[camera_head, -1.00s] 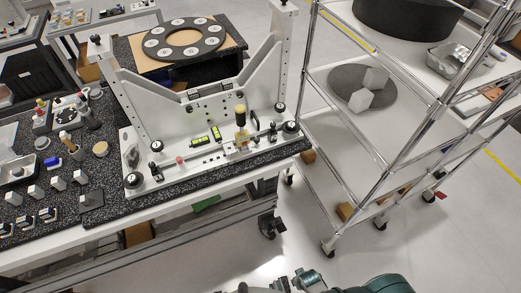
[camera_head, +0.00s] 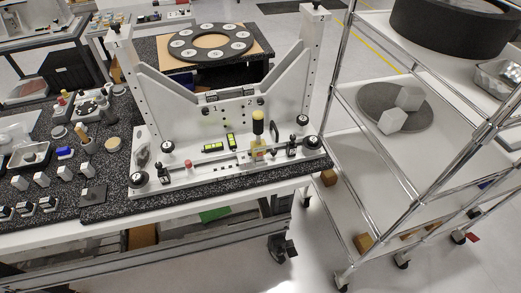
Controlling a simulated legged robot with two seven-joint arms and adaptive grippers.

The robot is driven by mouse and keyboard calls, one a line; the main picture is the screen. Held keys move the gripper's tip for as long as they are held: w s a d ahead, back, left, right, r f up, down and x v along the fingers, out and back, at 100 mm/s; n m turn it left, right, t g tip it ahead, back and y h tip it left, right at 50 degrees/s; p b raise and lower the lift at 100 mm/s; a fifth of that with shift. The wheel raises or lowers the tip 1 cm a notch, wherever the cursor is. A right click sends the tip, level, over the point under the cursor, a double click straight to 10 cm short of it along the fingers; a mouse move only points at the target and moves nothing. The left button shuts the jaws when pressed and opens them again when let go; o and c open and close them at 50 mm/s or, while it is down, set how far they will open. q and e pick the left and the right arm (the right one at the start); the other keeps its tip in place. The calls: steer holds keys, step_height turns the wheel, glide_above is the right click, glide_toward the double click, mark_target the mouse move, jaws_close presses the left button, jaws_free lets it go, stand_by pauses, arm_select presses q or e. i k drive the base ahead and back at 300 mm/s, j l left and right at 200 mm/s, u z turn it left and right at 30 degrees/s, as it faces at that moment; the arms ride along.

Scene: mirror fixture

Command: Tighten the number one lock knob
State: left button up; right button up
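The white mirror fixture (camera_head: 222,165) stands on a black speckled tabletop, with an upright plate that has a wide V-shaped cut-out. Small dark marks show on the plate, one of which looks like a 2. Round black knobs sit on the fixture: at the front left (camera_head: 139,180), the left post's foot (camera_head: 167,147), the front right (camera_head: 309,141) and the right post's foot (camera_head: 302,120). Black knobs also top the left post (camera_head: 113,26) and right post. Neither gripper shows.
A yellow-and-black upright handle (camera_head: 257,126) and green level vials (camera_head: 213,147) sit on the fixture. Small parts crowd the table's left side. A wire-framed cart (camera_head: 360,170) with a grey disc (camera_head: 376,101) and blocks stands at the right.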

mark_target(138, 180)
steer(key=i+l+u, duration=0.15)
steer(key=l+u, duration=0.2)
steer(key=i+l+u, duration=0.1)
steer(key=l+u, duration=0.2)
steer(key=i+l+u, duration=0.1)
steer(key=l+u, duration=0.25)
steer(key=l, duration=0.15)
